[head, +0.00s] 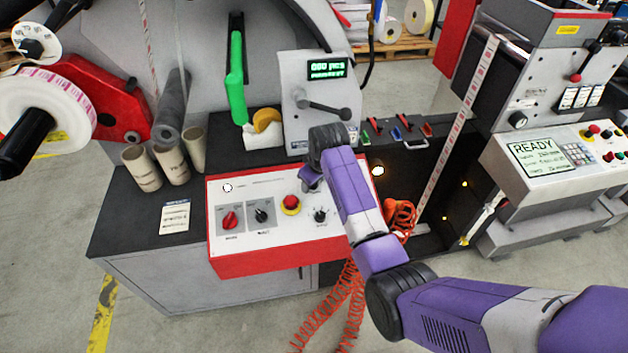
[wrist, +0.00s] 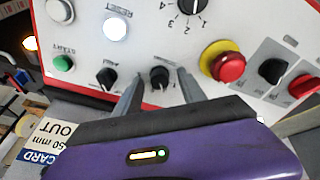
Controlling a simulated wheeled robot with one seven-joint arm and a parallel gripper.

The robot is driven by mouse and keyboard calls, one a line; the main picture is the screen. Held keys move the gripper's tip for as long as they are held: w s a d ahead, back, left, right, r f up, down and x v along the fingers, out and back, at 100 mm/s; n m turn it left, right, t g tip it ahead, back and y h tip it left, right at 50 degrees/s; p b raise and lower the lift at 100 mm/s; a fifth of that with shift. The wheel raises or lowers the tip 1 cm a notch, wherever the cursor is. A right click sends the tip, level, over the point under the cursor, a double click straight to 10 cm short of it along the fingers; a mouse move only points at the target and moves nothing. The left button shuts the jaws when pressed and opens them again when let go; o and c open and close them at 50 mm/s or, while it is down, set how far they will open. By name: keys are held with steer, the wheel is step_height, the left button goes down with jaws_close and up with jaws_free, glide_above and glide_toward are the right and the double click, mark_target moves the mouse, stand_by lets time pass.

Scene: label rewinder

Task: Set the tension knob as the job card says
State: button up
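In the wrist view the control panel appears upside down. My gripper (wrist: 160,76) is open, with one finger on either side of a small black knob (wrist: 159,79). Gaps show between the knob and both fingers. The label by this knob is too blurred to read. A black dial (wrist: 189,4) with numbers around it sits beyond; it also shows in the head view (head: 320,215). I cannot tell which is the tension knob. Part of a card (wrist: 50,137) reads "CARD", "50 mm" and "OUT". In the head view my arm hides the gripped area.
A red emergency stop (wrist: 227,66) stands up near the right finger. Orange coiled hose (head: 400,215) hangs beside the red-edged panel (head: 262,262).

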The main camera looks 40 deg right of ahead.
mark_target(317, 196)
steer(key=b+v, duration=0.1)
steer(key=v, duration=0.7)
steer(key=shift+f, duration=0.1)
stand_by(0.5)
steer(key=w+d+r+m+t+h, duration=0.2)
steer(key=w+r+t+h, duration=0.1)
steer(key=w+r+t, duration=0.3)
steer(key=s+a+n+t+y+b, duration=0.15)
steer(key=s+a+t, duration=0.25)
steer(key=s+a, duration=0.65)
steer(key=s+a+m+t+b, duration=0.1)
steer(key=s+a+t+b, duration=0.15)
steer(key=s+a, duration=0.8)
steer(key=s+a+f+g+y+b, duration=0.1)
steer(key=s+a, duration=0.1)
steer(key=s, duration=0.9)
steer(key=s+a+f+n+y+b, duration=0.1)
steer(key=s+a+f+y, duration=0.1)
steer(key=s, duration=0.9)
steer(key=shift+s+a+f+g, duration=0.25)
steer(key=shift+a+g, duration=0.1)
